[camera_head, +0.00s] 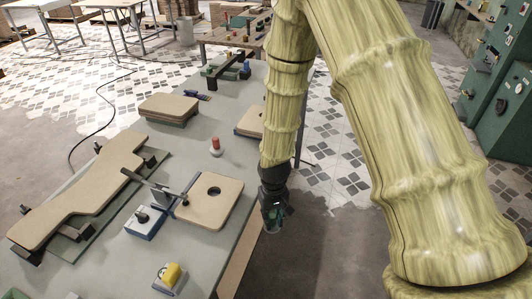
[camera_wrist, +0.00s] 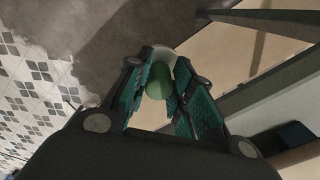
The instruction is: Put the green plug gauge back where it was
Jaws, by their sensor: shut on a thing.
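My gripper (camera_head: 272,218) hangs just off the right edge of the table, beside the board with a hole, in the head view. In the wrist view, its teal-padded fingers (camera_wrist: 158,90) are closed on a rounded green piece, the green plug gauge (camera_wrist: 158,78). A pale rounded part shows behind the green piece. In the head view the fingers are dark and small, and the gauge can hardly be made out there. I cannot tell which spot on the table the gauge came from.
The grey table (camera_head: 108,222) holds a square board with a hole (camera_head: 207,205), a long curved board (camera_head: 75,195), a red-topped plug gauge (camera_head: 216,147), a yellow piece on a block (camera_head: 171,274) and a blue-based clamp (camera_head: 145,220). Bare table lies around the red-topped gauge.

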